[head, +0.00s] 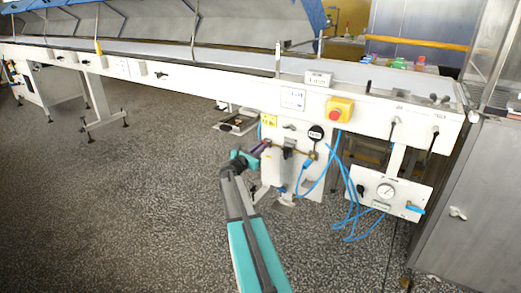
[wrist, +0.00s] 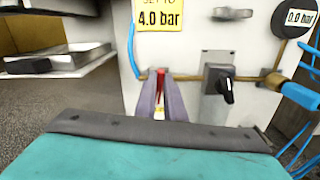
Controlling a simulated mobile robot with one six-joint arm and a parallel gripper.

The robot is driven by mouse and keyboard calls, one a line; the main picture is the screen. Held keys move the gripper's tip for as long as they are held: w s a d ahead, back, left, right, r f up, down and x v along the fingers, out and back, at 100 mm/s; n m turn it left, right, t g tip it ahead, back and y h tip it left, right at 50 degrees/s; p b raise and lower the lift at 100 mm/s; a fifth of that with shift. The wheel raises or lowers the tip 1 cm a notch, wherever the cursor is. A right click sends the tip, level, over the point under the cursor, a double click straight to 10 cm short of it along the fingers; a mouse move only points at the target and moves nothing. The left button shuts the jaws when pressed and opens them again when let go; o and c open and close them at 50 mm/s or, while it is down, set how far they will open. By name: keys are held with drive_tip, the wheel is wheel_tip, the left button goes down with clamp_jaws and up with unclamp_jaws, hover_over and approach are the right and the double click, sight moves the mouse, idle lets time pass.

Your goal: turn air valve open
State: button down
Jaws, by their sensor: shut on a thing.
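My gripper (head: 262,146) reaches the white panel under the conveyor. In the wrist view its two grey-purple fingers (wrist: 162,88) are shut on a narrow red handle (wrist: 161,75), which looks like the air valve's lever. The fingers hide most of it, so its angle is hard to tell. A brass pipe (wrist: 190,78) runs along the panel from there to the right. A round black gauge (wrist: 293,17) reads 0.0 bar; it also shows in the head view (head: 316,132).
A black knob (wrist: 226,90) on a grey block sits close right of my fingers. A yellow label (wrist: 158,15) reading 4.0 bar is above. Blue hoses (head: 348,190) hang at the right. A red emergency button (head: 335,115) is higher up. Floor at the left is clear.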

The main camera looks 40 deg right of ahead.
drive_tip(key=m+b, duration=0.5)
drive_tip(key=f+m+b, duration=0.1)
drive_tip(key=m+b, duration=0.5)
drive_tip(key=s+m+b, duration=0.1)
drive_tip(key=m+b, duration=0.4)
drive_tip(key=shift+s+d+f, duration=0.1)
drive_tip(key=shift+f, duration=0.25)
drive_tip(key=shift+m, duration=0.3)
drive_tip(key=c, duration=1.8)
unclamp_jaws()
drive_tip(key=shift+c, duration=0.2)
drive_tip(key=shift+r, duration=0.1)
drive_tip(key=p+v, duration=0.4)
drive_tip(key=v, duration=0.9)
drive_tip(key=shift+a, duration=0.4)
